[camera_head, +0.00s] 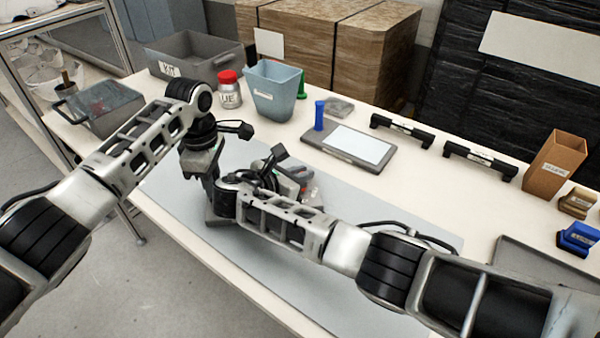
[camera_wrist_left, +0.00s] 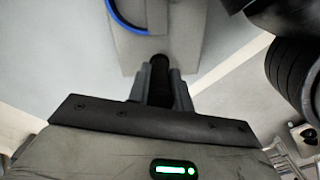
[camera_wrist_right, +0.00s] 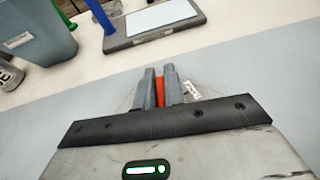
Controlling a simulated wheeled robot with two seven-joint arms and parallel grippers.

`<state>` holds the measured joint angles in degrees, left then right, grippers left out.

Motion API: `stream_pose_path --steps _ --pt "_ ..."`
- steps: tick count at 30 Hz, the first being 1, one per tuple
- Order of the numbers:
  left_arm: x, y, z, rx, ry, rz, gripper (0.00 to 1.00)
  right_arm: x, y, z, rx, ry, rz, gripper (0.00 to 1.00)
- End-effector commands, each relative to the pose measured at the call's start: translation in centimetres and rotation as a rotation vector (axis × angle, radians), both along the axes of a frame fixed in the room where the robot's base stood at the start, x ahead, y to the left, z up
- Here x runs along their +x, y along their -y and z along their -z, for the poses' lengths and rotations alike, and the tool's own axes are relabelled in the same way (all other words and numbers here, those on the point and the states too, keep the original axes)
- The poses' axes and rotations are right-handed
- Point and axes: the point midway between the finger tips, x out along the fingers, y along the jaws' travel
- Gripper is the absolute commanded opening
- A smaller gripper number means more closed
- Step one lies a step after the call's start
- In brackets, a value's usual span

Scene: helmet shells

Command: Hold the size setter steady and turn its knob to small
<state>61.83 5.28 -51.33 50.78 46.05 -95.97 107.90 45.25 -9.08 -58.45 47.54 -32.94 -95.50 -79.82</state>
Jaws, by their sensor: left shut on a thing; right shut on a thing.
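The size setter (camera_head: 214,219) is a grey block on the mat, mostly hidden behind my right arm in the head view. In the left wrist view its grey body (camera_wrist_left: 185,35) shows with a blue arc (camera_wrist_left: 125,20) on top. My left gripper (camera_head: 208,200) points down at its near end. In the left wrist view the left fingers (camera_wrist_left: 164,85) are shut on its black handle (camera_wrist_left: 160,66). In the right wrist view my right gripper (camera_wrist_right: 160,85) is shut on the red-orange knob (camera_wrist_right: 160,92), with a small white label (camera_wrist_right: 192,90) beside it. The knob's setting cannot be read.
Behind the mat (camera_head: 370,270) stand a blue-grey bin (camera_head: 273,90), a red-lidded jar (camera_head: 229,92) and a grey pad with a white panel (camera_head: 355,145) and blue post (camera_head: 319,115). Black handles (camera_head: 402,130) lie to the right. My arms cross close together over the mat.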

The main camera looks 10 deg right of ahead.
Motion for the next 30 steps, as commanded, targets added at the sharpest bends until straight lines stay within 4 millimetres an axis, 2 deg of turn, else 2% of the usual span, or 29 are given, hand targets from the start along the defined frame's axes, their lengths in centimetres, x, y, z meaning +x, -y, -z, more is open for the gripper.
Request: stream_pose_path --steps 14,15,17,18,26,30 --pt "0.0 0.0 0.0 0.001 0.001 -0.002 0.00 -0.1 0.0 0.0 -0.001 0.000 0.017 0.00" --pt "0.0 0.0 0.0 0.001 0.001 -0.002 0.00 -0.1 0.0 0.0 -0.001 0.000 0.016 0.13" --pt "0.0 0.0 0.0 0.001 0.001 -0.002 0.00 -0.1 0.0 0.0 -0.001 0.000 0.016 0.30" --pt "0.0 0.0 0.0 0.001 0.001 -0.002 0.00 -0.1 0.0 0.0 -0.001 0.000 0.016 0.33" --pt "0.0 0.0 0.0 0.001 0.001 -0.002 0.00 -0.1 -0.1 0.0 0.000 -0.001 0.015 0.33" --pt "0.0 0.0 0.0 0.001 0.001 -0.002 0.00 -0.8 -1.1 -0.5 0.001 0.000 0.012 0.33"
